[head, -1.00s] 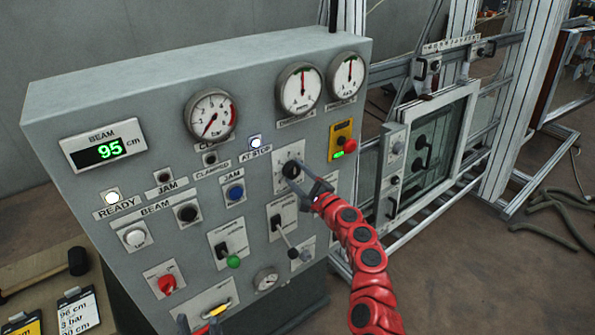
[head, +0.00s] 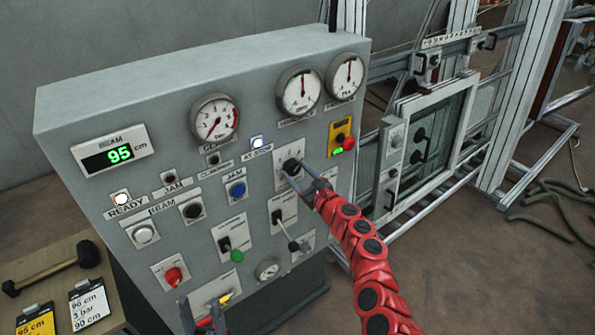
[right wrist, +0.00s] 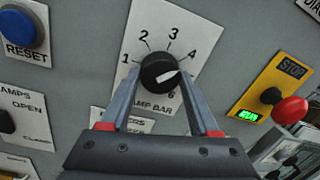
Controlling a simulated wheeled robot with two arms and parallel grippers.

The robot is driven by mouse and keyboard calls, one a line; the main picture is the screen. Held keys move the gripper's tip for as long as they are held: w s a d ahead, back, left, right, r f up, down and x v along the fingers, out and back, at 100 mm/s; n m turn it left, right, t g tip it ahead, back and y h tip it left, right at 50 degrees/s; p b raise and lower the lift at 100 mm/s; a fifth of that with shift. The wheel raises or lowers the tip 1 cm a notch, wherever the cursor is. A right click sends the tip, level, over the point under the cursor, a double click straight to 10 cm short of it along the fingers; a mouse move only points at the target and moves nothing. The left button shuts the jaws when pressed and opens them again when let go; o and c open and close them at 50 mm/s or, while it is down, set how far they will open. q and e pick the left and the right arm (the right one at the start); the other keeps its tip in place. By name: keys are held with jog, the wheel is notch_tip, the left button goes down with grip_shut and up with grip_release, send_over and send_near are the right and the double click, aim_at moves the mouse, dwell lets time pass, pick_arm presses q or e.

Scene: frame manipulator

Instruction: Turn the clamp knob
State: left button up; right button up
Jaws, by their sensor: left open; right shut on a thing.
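The clamp knob (head: 291,167) is a round black knob on a white plate on the grey control panel. In the right wrist view the knob (right wrist: 160,71) has a white pointer aimed right, below the 4 of its printed scale. The plate's label is partly covered and reads "AMP BAR". My right gripper (head: 304,178) is shut on the knob, with one finger on each side; its fingers also show in the right wrist view (right wrist: 161,92). My left gripper (head: 203,312) is open at the bottom edge of the head view, in front of the panel's lower part.
The beam display (head: 119,154) reads 95 cm. The READY lamp (head: 121,198) and AT STOP lamp (head: 257,142) are lit. A red stop button (right wrist: 291,110) sits right of the knob. A mallet (head: 55,268) and cards rest at left.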

dwell(0.4)
jog(key=o, duration=1.4)
jog(key=shift+s+d, duration=0.1)
